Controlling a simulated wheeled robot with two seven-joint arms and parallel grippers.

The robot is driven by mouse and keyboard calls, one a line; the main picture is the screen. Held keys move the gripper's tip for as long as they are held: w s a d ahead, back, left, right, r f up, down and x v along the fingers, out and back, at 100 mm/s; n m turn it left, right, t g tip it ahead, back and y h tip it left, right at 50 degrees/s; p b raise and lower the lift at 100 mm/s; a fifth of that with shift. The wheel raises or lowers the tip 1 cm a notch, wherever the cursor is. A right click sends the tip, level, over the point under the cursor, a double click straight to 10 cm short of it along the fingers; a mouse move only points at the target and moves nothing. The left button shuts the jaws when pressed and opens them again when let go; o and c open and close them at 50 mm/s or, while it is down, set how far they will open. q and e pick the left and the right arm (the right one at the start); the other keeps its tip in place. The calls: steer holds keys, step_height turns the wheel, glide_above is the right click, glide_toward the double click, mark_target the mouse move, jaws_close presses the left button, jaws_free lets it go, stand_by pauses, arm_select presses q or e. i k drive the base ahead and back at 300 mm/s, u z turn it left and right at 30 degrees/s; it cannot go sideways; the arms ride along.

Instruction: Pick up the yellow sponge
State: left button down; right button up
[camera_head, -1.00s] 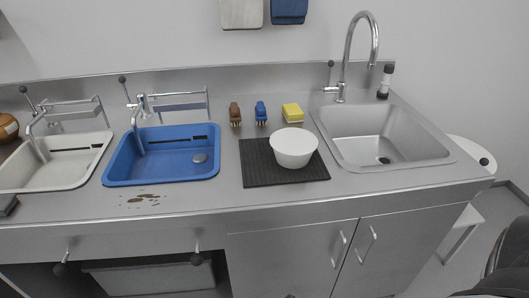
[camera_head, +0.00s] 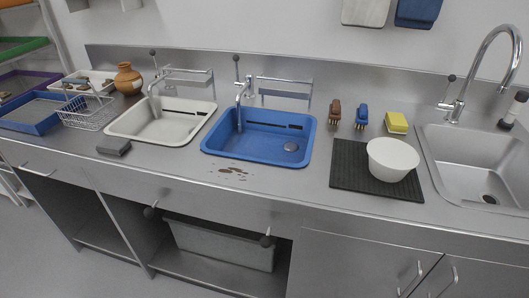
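The yellow sponge (camera_head: 396,122) lies on the steel counter near the back wall, left of the steel sink. It stands behind the white bowl (camera_head: 391,159) and to the right of the blue brush (camera_head: 362,117). Nothing touches it that I can see. Neither of my grippers shows in the head view.
The bowl rests on a black mat (camera_head: 350,180). A brown brush (camera_head: 335,112), a blue basin (camera_head: 225,140), a white basin (camera_head: 140,125) and a steel sink (camera_head: 450,150) line the counter. A brown stain (camera_head: 232,171) marks the front. A tall faucet (camera_head: 487,62) stands right.

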mark_target(396, 122)
steer(key=k, duration=0.5)
steer(key=z, duration=1.25)
steer(key=i, duration=0.9)
steer(key=u, duration=1.7)
